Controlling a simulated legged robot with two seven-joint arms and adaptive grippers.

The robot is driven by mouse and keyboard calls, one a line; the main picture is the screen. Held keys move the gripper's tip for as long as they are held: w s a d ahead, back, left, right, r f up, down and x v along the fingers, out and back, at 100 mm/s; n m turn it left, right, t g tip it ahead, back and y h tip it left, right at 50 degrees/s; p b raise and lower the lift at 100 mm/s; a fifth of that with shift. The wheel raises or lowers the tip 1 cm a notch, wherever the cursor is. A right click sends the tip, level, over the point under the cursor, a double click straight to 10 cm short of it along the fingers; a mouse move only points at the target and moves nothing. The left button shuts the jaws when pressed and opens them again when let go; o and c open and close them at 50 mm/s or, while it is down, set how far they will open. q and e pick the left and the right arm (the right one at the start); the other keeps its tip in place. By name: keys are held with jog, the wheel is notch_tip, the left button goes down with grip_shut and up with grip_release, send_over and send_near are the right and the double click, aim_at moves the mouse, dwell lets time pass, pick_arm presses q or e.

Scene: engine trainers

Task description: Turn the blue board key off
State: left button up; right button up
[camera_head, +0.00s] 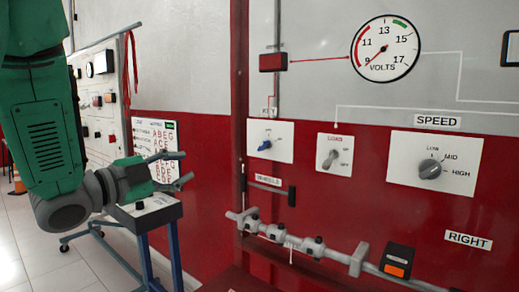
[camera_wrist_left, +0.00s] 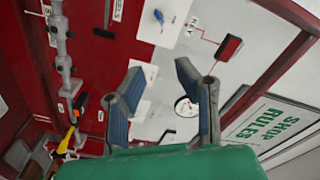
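The blue key (camera_head: 265,145) sits on a white plate (camera_head: 271,139) labelled KEY, on the red lower part of the board. Its blue handle slants, with the left end lower. In the left wrist view the blue key (camera_wrist_left: 157,15) shows near the top edge, beyond the fingers. My left gripper (camera_head: 185,167) is to the left of the key plate and a little lower in the head view, apart from it. Its two fingers (camera_wrist_left: 160,88) are spread with nothing between them. My right gripper is not in view.
A red box (camera_head: 273,62) is above the key. A toggle switch (camera_head: 331,157) and a speed knob (camera_head: 430,169) are to its right. The volts gauge (camera_head: 386,49) reads near 9. A grey pipe (camera_head: 335,251) runs along below. A cart (camera_head: 148,212) stands behind my left gripper.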

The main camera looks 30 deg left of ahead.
pick_arm(q)
jog(key=w+r+n+p, duration=0.2)
jog(key=w+p, duration=0.3)
jog(key=w, duration=0.2)
jog(key=n+p, duration=0.2)
jog(key=p, duration=0.2)
send_near(261, 146)
jog(key=shift+n+y, duration=0.3)
jog(key=shift+y, duration=0.1)
jog(key=w, duration=0.3)
jog(key=w+d+p, duration=0.1)
jog(key=w, duration=0.6)
jog(key=shift+w+d+r+p, duration=0.25)
jog(key=shift+w+d+p, duration=0.05)
jog(key=shift+d+p, duration=0.1)
jog(key=shift+w+a+f, duration=0.15)
jog(key=shift+w+a, duration=0.1)
jog(key=shift+a, duration=0.1)
jog(key=shift+a+f, duration=0.1)
jog(key=shift+a, duration=0.2)
jog(key=c, duration=0.5)
grip_shut()
jog(key=shift+d, duration=0.25)
